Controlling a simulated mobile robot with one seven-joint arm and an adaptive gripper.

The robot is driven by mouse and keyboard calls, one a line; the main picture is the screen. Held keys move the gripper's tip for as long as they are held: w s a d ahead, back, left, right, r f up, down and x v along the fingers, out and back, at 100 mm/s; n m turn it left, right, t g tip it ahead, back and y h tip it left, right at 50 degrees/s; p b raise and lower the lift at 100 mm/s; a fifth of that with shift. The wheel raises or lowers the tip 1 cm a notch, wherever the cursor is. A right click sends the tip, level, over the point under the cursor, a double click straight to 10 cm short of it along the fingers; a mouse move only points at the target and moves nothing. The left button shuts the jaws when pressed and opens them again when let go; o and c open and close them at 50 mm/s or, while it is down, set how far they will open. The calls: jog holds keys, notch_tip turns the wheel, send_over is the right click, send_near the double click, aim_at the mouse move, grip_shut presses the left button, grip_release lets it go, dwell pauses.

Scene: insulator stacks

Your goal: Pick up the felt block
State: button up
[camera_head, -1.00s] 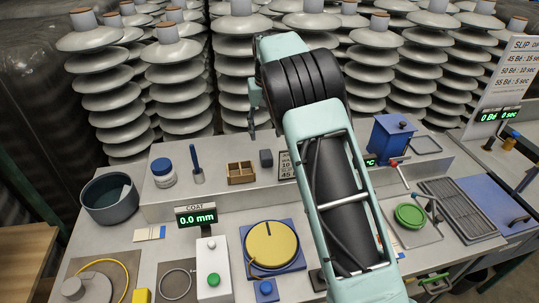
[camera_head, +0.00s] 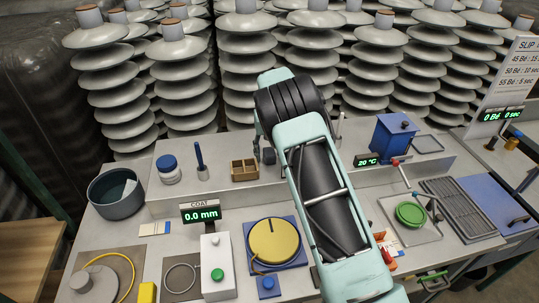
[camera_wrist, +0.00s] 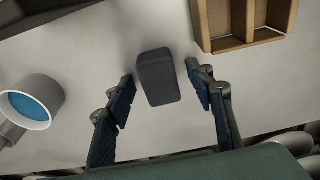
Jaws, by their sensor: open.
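The felt block (camera_wrist: 158,77) is a small dark grey block with rounded edges, resting on the pale shelf. In the wrist view it sits between the two fingers of my gripper (camera_wrist: 160,76), with a gap showing on each side. My gripper is open and holds nothing. In the head view the block (camera_head: 269,156) shows as a dark patch beside my gripper's finger, to the right of the wooden box, and my arm covers much of the area around it.
A divided wooden box (camera_head: 244,171) stands close to the block; it also shows in the wrist view (camera_wrist: 244,44). A pale holder with a blue item (camera_head: 201,163) and a blue-lidded jar (camera_head: 168,169) stand farther left.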

aim_at(268, 152)
jog(key=shift+c, duration=0.2)
jog(key=c, duration=1.1)
jog(key=shift+r, duration=0.15)
jog(key=shift+r, duration=0.2)
jog(key=r, duration=0.3)
jog(key=shift+s+a+b, duration=0.15)
jog(key=shift+s+b, duration=0.05)
jog(key=shift+b, duration=0.2)
jog(key=s+a+r+b, duration=0.3)
jog(key=s+a+r, duration=0.2)
jog(key=s+r, duration=0.4)
jog(key=shift+s+a+r, duration=0.15)
jog(key=shift+s+r, duration=0.05)
jog(key=shift+s, duration=1.55)
